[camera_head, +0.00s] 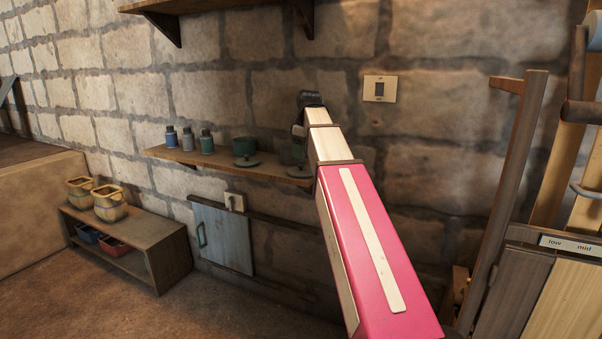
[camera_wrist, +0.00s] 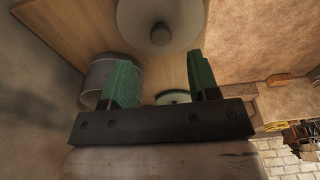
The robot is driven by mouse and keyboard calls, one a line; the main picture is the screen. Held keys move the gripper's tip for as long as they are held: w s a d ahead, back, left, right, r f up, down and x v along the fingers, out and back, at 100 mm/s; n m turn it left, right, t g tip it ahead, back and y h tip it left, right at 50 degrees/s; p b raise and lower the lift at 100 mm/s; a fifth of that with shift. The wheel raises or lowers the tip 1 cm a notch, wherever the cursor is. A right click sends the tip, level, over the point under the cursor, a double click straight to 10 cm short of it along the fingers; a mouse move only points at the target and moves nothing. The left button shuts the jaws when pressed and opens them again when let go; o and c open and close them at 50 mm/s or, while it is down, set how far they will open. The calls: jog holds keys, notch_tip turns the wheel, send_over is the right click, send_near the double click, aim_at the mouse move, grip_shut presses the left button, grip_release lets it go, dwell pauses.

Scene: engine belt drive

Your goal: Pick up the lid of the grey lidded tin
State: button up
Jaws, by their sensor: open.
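The grey lid (camera_wrist: 140,25), round with a knob, lies on the wooden shelf at the top of the wrist view. In the head view the grey lid (camera_head: 298,172) is at the shelf's right end, in front of the grey tin (camera_head: 298,155), partly hidden by my arm. The grey tin (camera_wrist: 96,85) stands without its lid beside my left finger in the wrist view. My gripper (camera_wrist: 160,62) is open and empty, its green fingers apart below the grey lid in the picture. In the head view my arm mostly hides the gripper.
A green tin (camera_head: 245,146) with its own green lid (camera_head: 248,162) stands left on the shelf (camera_head: 215,162); that lid (camera_wrist: 172,97) shows between my fingers in the wrist view. Several bottles (camera_head: 188,140) stand farther left. The stone wall is close behind; another shelf (camera_head: 200,4) hangs above.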

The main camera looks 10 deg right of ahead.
aim_at(301, 164)
jog(key=shift+a+f, duration=0.1)
jog(key=shift+f, duration=2.3)
jog(key=c, duration=1)
jog(key=shift+r, duration=0.1)
